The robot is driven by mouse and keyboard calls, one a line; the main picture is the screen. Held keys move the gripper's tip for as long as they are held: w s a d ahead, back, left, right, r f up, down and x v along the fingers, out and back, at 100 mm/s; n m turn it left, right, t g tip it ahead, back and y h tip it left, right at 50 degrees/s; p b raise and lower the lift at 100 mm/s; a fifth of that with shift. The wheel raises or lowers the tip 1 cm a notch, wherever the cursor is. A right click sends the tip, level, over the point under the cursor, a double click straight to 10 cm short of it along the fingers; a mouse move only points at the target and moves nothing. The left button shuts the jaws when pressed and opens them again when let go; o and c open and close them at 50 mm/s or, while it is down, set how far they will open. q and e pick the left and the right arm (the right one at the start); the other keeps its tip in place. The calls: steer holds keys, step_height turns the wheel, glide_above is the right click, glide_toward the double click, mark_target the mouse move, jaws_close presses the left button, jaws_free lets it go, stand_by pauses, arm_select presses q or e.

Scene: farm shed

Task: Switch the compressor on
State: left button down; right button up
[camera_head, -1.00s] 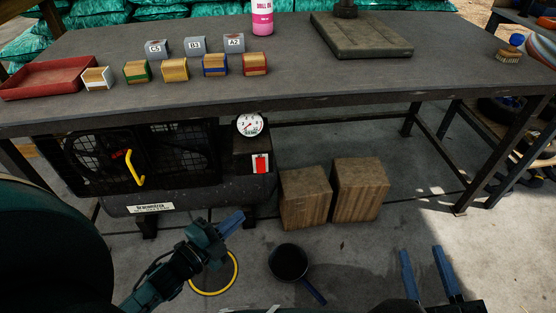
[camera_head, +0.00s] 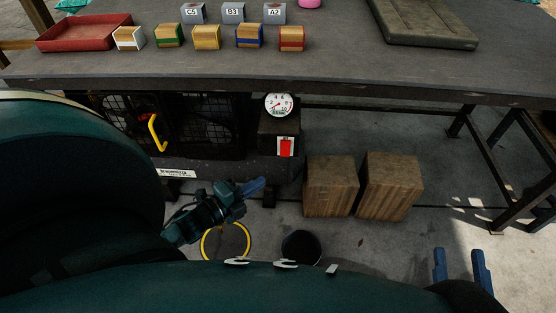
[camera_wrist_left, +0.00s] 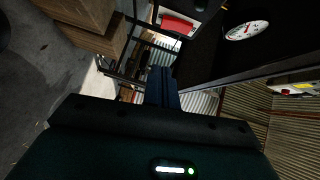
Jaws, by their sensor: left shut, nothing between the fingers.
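The compressor (camera_head: 225,168) is a dark unit with fan grilles under the workbench. On its right end are a round white gauge (camera_head: 278,105) and a red switch (camera_head: 286,147) on a white plate. My left gripper (camera_head: 258,185) is shut and empty, below and left of the switch, apart from it. In the left wrist view the shut fingers (camera_wrist_left: 162,78) point toward the red switch (camera_wrist_left: 178,26), with the gauge (camera_wrist_left: 246,30) to the right. I cannot tell the switch's position. My right gripper (camera_head: 462,262) is open and empty at the lower right, over the floor.
The workbench (camera_head: 350,68) top overhangs the compressor; it carries a red tray (camera_head: 84,36) and several small blocks. Two wooden boxes (camera_head: 390,186) stand right of the compressor. A yellow ring (camera_head: 226,242) and a dark pan (camera_head: 301,246) are on the floor nearby.

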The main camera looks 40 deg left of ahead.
arm_select(q)
steer(key=b, duration=0.2)
glide_toward(289, 155)
steer(key=w+d, duration=0.2)
steer(key=d, duration=0.1)
steer(key=shift+w+a+f+b, duration=0.1)
steer(key=shift+w+a+b, duration=0.15)
steer(key=shift+w, duration=0.35)
steer(key=shift+w+a+f+b, duration=0.2)
steer(key=shift+w+a, duration=0.1)
steer(key=shift+w, duration=0.3)
steer(key=shift+w+a+f+b, duration=0.1)
steer(key=shift+w+a+b, duration=0.15)
steer(key=shift+w, duration=0.35)
arm_select(e)
steer(key=shift+w+a+r+m+y, duration=0.1)
steer(key=shift+a+m+y, duration=0.3)
steer(key=shift+y, duration=0.1)
